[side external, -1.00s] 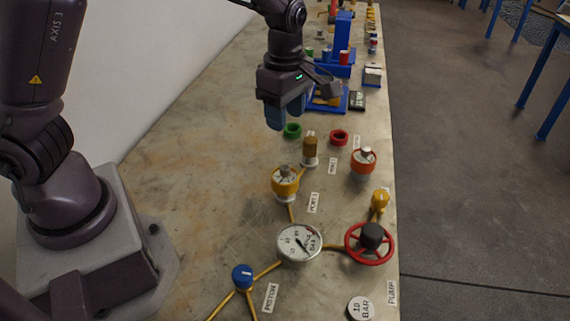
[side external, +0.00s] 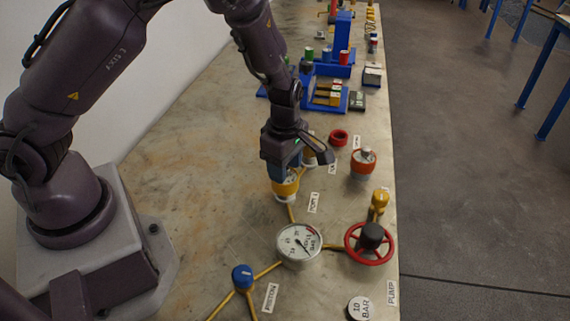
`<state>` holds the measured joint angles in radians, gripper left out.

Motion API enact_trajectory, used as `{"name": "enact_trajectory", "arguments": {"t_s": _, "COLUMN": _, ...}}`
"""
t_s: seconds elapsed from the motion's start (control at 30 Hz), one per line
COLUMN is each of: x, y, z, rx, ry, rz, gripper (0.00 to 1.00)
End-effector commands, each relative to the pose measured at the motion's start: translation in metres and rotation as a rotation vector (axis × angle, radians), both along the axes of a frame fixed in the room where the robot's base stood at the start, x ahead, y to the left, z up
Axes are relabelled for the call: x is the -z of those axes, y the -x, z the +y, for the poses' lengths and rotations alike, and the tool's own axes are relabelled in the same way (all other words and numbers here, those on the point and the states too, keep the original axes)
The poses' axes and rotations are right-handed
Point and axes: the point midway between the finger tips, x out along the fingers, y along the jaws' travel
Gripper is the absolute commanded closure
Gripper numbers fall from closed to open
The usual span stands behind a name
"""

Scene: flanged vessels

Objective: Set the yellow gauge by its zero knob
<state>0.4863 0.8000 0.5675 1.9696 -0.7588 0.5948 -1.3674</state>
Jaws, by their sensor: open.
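The yellow gauge (side external: 285,188) stands upright on the bench, with a yellow band around its body and a white base below. My gripper (side external: 284,172) points down right over the top of it. The fingers hide most of the gauge's face and its zero knob. The gripper is open; whether the fingers touch the knob cannot be told from this view.
An orange-red gauge (side external: 363,163) stands to the right. A large white dial (side external: 299,243), a red handwheel (side external: 369,244) and a blue knob (side external: 242,276) stand in front, joined by yellow pipes. A red ring (side external: 339,137) lies behind. The bench's left side is clear.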

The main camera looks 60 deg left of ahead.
Motion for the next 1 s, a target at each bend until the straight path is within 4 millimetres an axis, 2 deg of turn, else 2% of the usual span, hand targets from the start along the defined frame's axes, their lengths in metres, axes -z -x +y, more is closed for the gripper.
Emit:
{"name": "enact_trajectory", "arguments": {"t_s": 0.23, "x": 0.0007, "y": -0.0001, "z": -0.0001, "rx": 0.001, "ry": 0.000, "rz": 0.000, "gripper": 0.52}}
{"name": "enact_trajectory", "arguments": {"t_s": 0.43, "x": 0.0005, "y": -0.0002, "z": -0.0001, "rx": 0.001, "ry": 0.000, "rz": 0.000, "gripper": 0.98}}
{"name": "enact_trajectory", "arguments": {"t_s": 0.47, "x": 0.0005, "y": -0.0002, "z": -0.0001, "rx": 0.001, "ry": 0.000, "rz": 0.000, "gripper": 1.00}}
{"name": "enact_trajectory", "arguments": {"t_s": 0.77, "x": 0.0002, "y": -0.0003, "z": -0.0001, "rx": 0.031, "ry": 0.001, "rz": 0.000, "gripper": 1.00}}
{"name": "enact_trajectory", "arguments": {"t_s": 1.0, "x": 0.0003, "y": 0.0000, "z": -0.0001, "rx": 0.154, "ry": 0.001, "rz": 0.001, "gripper": 1.00}}
